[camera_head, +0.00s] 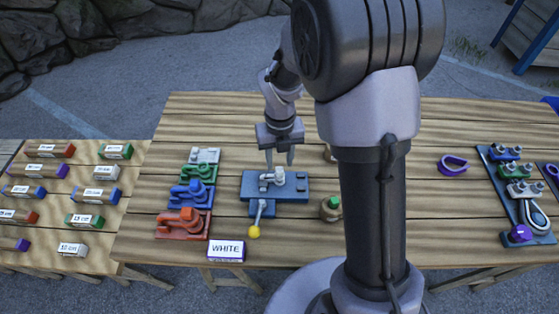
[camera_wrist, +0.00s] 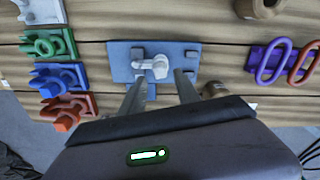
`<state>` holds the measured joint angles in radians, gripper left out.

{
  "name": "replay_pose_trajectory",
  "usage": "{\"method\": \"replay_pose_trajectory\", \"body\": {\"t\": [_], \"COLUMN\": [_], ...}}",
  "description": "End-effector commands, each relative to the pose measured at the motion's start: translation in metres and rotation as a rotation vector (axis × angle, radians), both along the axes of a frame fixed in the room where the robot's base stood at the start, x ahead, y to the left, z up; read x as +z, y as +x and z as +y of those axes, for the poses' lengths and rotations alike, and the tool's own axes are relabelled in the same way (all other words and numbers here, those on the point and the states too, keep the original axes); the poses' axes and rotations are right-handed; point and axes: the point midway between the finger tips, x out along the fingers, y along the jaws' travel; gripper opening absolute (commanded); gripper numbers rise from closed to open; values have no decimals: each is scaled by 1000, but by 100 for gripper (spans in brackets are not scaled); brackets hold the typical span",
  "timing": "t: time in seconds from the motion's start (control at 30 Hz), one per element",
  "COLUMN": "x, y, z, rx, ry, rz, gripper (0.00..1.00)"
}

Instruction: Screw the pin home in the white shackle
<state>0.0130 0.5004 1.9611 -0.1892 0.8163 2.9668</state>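The white shackle (camera_head: 279,176) sits on a blue plate (camera_head: 298,186) in the middle of the table. In the wrist view the shackle (camera_wrist: 158,65) lies on the blue plate (camera_wrist: 122,72), just beyond my fingertips. Whether its pin is in, and how far, is too small to tell. A lever with a yellow knob (camera_head: 254,232) reaches forward from the plate. My gripper (camera_head: 279,162) points down above the back of the plate, its fingers apart with nothing between them. It also shows open in the wrist view (camera_wrist: 161,80).
A "WHITE" sign (camera_head: 226,249) stands in front of the plate. Red (camera_head: 171,232), blue, green and grey fixtures line up to the left. A green-topped bottle-like item (camera_head: 331,210) stands right. Labelled boxes fill the left table. A purple ring (camera_head: 452,164) and shackle board lie far right.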

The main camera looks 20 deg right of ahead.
Motion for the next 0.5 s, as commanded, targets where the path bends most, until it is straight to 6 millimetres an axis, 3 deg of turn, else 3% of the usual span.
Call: {"method": "replay_pose_trajectory", "body": {"t": [0.07,0.5], "x": [8,2], "y": [0,0], "z": [0,0], "rx": [-1,-1], "ry": [0,0], "rz": [0,1], "gripper": [38,38]}}
